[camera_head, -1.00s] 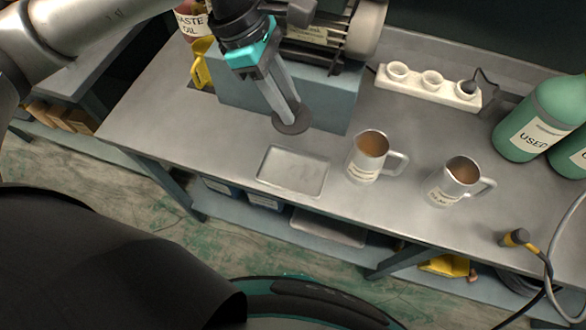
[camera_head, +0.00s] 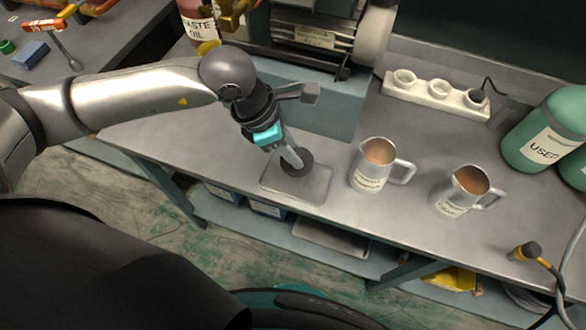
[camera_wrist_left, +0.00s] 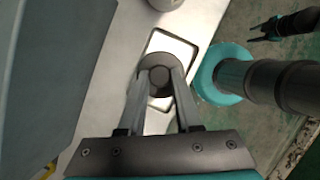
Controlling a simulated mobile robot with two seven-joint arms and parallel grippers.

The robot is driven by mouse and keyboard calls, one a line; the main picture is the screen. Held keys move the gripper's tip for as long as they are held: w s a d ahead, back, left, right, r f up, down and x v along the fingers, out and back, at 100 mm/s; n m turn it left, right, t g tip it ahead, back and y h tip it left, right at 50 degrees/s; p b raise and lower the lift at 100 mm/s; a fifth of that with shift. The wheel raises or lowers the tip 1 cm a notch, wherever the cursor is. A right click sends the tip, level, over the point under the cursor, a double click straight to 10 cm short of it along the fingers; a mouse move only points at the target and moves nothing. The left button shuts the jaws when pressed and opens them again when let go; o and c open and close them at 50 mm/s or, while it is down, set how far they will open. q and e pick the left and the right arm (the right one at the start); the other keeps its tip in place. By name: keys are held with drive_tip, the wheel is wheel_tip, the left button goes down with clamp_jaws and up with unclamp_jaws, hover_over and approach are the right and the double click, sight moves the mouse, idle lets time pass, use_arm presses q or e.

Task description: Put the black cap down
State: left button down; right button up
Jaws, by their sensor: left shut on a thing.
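The black cap (camera_head: 296,162) is a dark round disc at the tips of my left gripper (camera_head: 291,158). The gripper is shut on it and points down over the shallow metal tray (camera_head: 318,189). In the left wrist view the cap (camera_wrist_left: 159,76) sits between the two fingertips, with the tray's pale floor (camera_wrist_left: 172,45) behind it. I cannot tell whether the cap touches the tray. My right gripper does not show clearly enough in the head view; a dark gripper (camera_wrist_left: 284,26) shows at the upper right in the left wrist view.
Two metal mugs of brown liquid (camera_head: 371,165) (camera_head: 461,190) stand right of the tray. Behind are a pump on a blue-grey block (camera_head: 330,105), a white holder with three cups (camera_head: 436,95) and a green bottle (camera_head: 545,135). A hose with a yellow fitting (camera_head: 524,251) lies at the right.

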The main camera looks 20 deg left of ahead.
use_arm(q)
drive_tip(key=shift+f+b, duration=0.5)
drive_tip(key=shift+f, duration=3.1)
drive_tip(key=shift+f, duration=0.1)
drive_tip(key=c, duration=0.6)
unclamp_jaws()
drive_tip(key=shift+r, duration=0.3)
drive_tip(key=p+v, duration=0.1)
drive_tip(key=v, duration=1)
drive_tip(key=shift+a+r+p, duration=0.2)
drive_tip(key=shift+r+p, duration=0.1)
drive_tip(key=shift+s, duration=0.1)
